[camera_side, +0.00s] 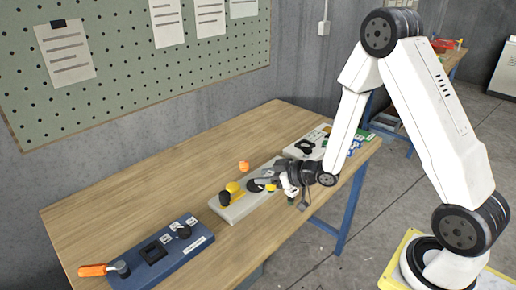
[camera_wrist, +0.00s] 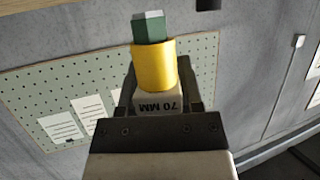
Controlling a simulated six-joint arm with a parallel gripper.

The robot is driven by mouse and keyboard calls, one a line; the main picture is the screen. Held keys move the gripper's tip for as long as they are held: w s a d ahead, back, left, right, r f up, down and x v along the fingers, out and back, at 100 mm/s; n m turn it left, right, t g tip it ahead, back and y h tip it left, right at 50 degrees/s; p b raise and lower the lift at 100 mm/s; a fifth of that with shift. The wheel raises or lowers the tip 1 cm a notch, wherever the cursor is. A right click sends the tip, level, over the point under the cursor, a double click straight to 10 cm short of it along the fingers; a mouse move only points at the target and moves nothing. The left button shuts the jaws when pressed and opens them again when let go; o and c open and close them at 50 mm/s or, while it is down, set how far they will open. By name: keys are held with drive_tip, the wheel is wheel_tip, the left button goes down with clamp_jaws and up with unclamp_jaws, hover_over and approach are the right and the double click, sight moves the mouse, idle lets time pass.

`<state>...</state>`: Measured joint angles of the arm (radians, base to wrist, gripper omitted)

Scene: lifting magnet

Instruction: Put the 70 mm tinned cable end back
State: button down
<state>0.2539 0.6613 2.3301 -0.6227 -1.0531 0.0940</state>
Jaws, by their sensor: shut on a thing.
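In the wrist view my gripper (camera_wrist: 158,92) is shut on the cable end (camera_wrist: 154,66). It has a pale block lettered 70 MM, upside down in this view, a yellow collar, and a green part with a grey end pointing away from the jaws. In the side view my gripper (camera_side: 284,190) is near the table's front edge, at the right end of a grey holder (camera_side: 236,211). The cable end is too small there to make out clearly. I cannot tell whether it touches the holder.
Yellow and black pieces (camera_side: 231,192) stand on the grey holder. An orange piece (camera_side: 243,166) shows behind it. A blue tray (camera_side: 170,262) with an orange-handled tool (camera_side: 94,270) is at front left. A pale tray (camera_side: 303,143) is behind my wrist.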

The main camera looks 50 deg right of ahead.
drive_tip(key=shift+n+y, duration=0.3)
drive_tip(key=shift+n, duration=0.1)
drive_tip(key=shift+s+a+f, duration=0.15)
drive_tip(key=shift+s+f, duration=0.15)
drive_tip(key=shift+f, duration=0.5)
drive_tip(key=shift+s+a+f, duration=0.2)
drive_tip(key=shift+s+f, duration=0.15)
drive_tip(key=shift+f, duration=0.5)
drive_tip(key=shift+s+a+f, duration=0.15)
drive_tip(key=shift+s+f, duration=0.15)
drive_tip(key=shift+f, duration=0.5)
drive_tip(key=shift+f, duration=0.15)
drive_tip(key=shift+f, duration=1.65)
drive_tip(key=shift+f, duration=0.1)
drive_tip(key=shift+c, duration=1.2)
unclamp_jaws()
drive_tip(key=v, duration=1.2)
